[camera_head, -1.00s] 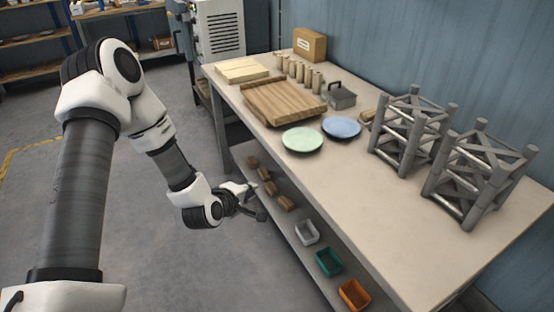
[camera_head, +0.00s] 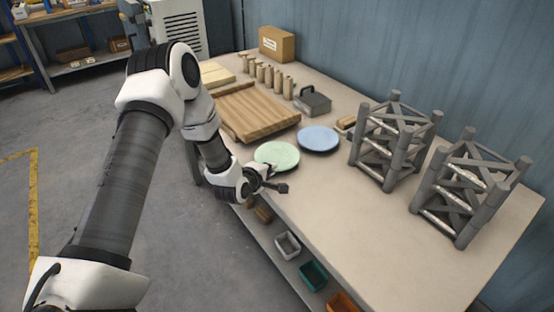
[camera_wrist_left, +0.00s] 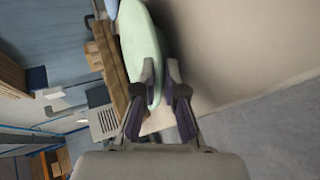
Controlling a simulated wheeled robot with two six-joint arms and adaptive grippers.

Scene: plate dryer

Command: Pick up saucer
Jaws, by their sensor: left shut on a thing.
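The pale green saucer (camera_head: 276,154) is at the near edge of the workbench, with its face up. A light blue saucer (camera_head: 318,138) lies just to its right, farther along the bench. My left gripper (camera_head: 274,179) is at the front rim of the green saucer. In the left wrist view, the green saucer (camera_wrist_left: 137,45) stands edge-on between the fingers of my left gripper (camera_wrist_left: 160,74), which are shut on its rim. The blue saucer shows only a sliver at the top (camera_wrist_left: 111,7). My right gripper is not in view.
A wooden board (camera_head: 255,112) and a grey metal box (camera_head: 312,101) are behind the saucers. Two grey truss frames (camera_head: 390,142) stand to the right. Small bins (camera_head: 288,244) sit on the shelf below. The front right of the benchtop is clear.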

